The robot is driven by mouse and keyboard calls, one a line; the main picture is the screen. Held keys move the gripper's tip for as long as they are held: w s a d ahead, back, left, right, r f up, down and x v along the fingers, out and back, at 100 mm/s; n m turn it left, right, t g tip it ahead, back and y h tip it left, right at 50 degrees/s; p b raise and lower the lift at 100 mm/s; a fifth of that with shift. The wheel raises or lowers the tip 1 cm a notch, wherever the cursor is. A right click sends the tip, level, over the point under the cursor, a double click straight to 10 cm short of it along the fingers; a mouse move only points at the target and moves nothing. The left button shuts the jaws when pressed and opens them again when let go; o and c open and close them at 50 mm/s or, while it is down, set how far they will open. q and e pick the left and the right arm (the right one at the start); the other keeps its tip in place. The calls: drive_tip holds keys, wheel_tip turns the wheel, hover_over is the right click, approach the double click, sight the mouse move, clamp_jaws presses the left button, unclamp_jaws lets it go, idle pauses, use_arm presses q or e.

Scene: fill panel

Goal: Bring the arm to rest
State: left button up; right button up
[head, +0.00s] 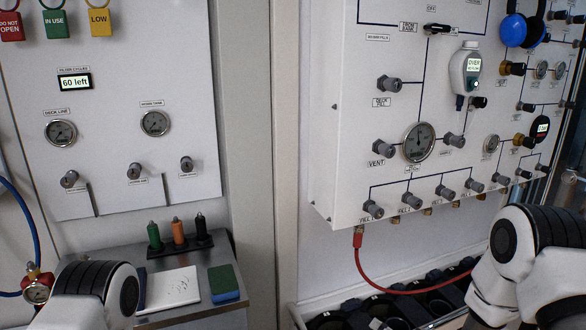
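My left arm (96,294) shows at the bottom left, in front of the small grey table. My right arm (530,262) shows at the bottom right, in front of the lower right part of the fill panel (350,150). Only arm links are visible. Neither gripper is in the picture, so I cannot see whether they hold anything.
A small table (215,256) holds a notepad (172,289), a green-and-blue sponge (223,279) and coloured markers (178,231). A red hose (375,282) hangs from the fill panel near my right arm. Black cylinders (400,312) stand below. A gauge with red fitting (37,290) is left of my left arm.

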drive_tip(key=s+f+g+h, duration=0.1)
drive_tip(key=s+f+g, duration=0.3)
drive_tip(key=s+f, duration=0.75)
drive_tip(key=s+f+n+g+h, duration=0.1)
drive_tip(key=s+n+g, duration=0.1)
drive_tip(key=s, duration=0.6)
drive_tip(key=s+d+f+n+g+h, duration=0.1)
drive_tip(key=s+f+n+g, duration=0.1)
drive_tip(key=s, duration=0.6)
drive_tip(key=s+d+f+n+g+h, duration=0.1)
drive_tip(key=s+g, duration=0.3)
drive_tip(key=s, duration=0.4)
drive_tip(key=shift+s+f+n, duration=0.2)
drive_tip(key=shift+f+n, duration=0.05)
drive_tip(key=shift+n, duration=0.25)
drive_tip(key=shift+w, duration=0.1)
drive_tip(key=shift+c, duration=0.3)
